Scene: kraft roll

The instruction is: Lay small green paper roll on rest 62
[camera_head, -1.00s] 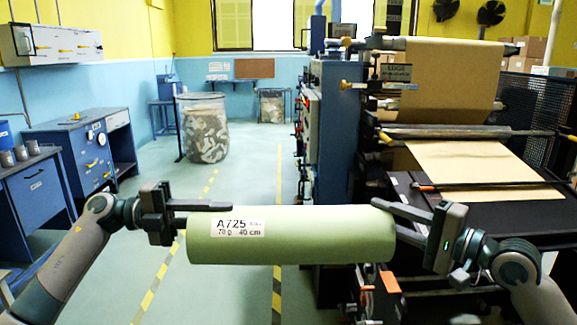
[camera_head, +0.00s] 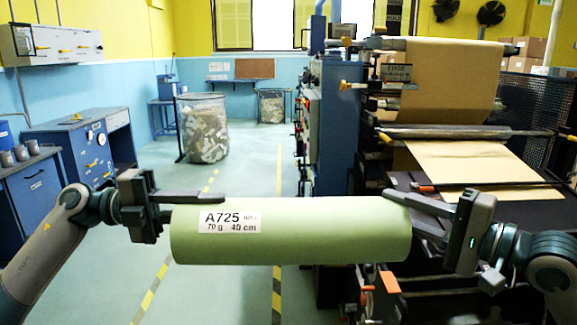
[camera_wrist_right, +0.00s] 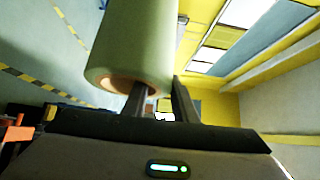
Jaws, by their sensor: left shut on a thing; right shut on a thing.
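The small green paper roll (camera_head: 320,235) is held level in the air across the front of the head view, with a white label reading A725, 70 g, 40 cm. My left gripper (camera_head: 190,203) is shut on its left end and my right gripper (camera_head: 425,212) is shut on its right end. In the right wrist view the roll (camera_wrist_right: 135,45) shows its open brown core, with one finger of my right gripper (camera_wrist_right: 160,105) in the core and the other along the outside. I cannot make out a rest marked 62.
A blue machine (camera_head: 335,130) with a large kraft roll (camera_head: 450,80) stands at the right, behind the held roll. Blue benches (camera_head: 85,150) line the left wall. A bin of paper scraps (camera_head: 203,130) stands further back. The middle floor is clear.

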